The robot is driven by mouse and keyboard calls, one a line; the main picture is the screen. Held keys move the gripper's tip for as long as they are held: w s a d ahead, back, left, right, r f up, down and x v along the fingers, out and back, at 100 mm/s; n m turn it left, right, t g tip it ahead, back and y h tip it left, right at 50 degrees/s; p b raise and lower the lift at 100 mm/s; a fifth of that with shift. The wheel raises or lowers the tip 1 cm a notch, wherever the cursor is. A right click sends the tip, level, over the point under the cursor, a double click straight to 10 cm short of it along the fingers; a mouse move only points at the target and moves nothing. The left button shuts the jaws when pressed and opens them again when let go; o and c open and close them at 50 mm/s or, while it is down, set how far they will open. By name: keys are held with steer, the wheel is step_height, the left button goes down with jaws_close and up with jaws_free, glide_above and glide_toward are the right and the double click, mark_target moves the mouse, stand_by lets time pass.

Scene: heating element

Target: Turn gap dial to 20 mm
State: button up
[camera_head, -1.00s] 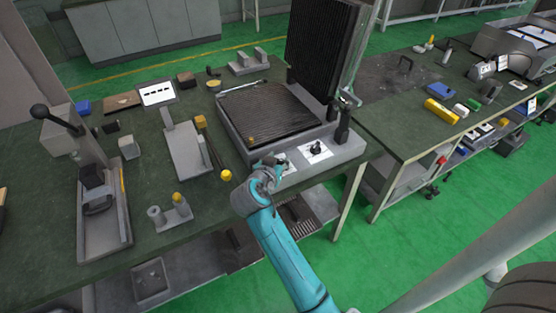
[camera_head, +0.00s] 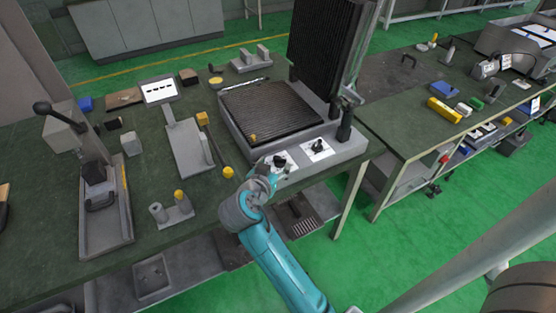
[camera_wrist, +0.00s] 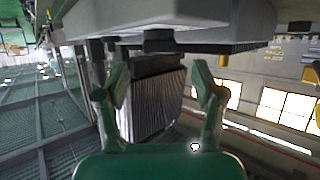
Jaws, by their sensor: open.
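Two black dials on white plates sit on the front panel of the grey heating press. The left dial (camera_head: 279,161) is just beyond my gripper (camera_head: 267,172) in the head view; the right dial (camera_head: 318,147) is in clear view. I cannot read either scale or tell which is the gap dial. In the wrist view my gripper (camera_wrist: 158,82) is open, its two green fingers apart with nothing held. A dark knob (camera_wrist: 162,43) shows under a pale grey slab (camera_wrist: 190,20), above and beyond the space between the fingers.
The press has a ribbed lower plate (camera_head: 270,110) and a raised ribbed plate (camera_head: 322,45). A black upright handle (camera_head: 345,128) stands near the right dial. A yellow-tipped rod (camera_head: 226,171) lies left of the press. The floor in front of the bench is open.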

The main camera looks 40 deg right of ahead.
steer(key=v, duration=0.5)
steer(key=shift+s+a+r, duration=0.1)
steer(key=shift+s+a, duration=0.1)
steer(key=shift+a, duration=0.05)
steer(key=s+a+f+n+t+y, duration=0.3)
steer(key=s+a+f+n+y, duration=0.15)
steer(key=s+f, duration=0.25)
steer(key=s+a+f+n+t+y, duration=0.2)
steer(key=s+a+f+n+y, duration=0.15)
steer(key=s+f+n, duration=0.3)
steer(key=s+a+r+t+y, duration=0.1)
steer(key=s+a+r, duration=0.1)
steer(key=s, duration=0.5)
steer(key=s+a+r+n+t+y, duration=0.1)
steer(key=s+a+r, duration=0.1)
steer(key=s, duration=0.5)
steer(key=s+a+r+t+y, duration=0.1)
steer(key=s+a+r, duration=0.1)
steer(key=s+r, duration=0.2)
steer(key=s, duration=0.3)
steer(key=shift+r+t+y, duration=0.3)
steer(key=shift+r+y, duration=0.05)
steer(key=shift+y, duration=0.05)
steer(key=shift+s, duration=0.15)
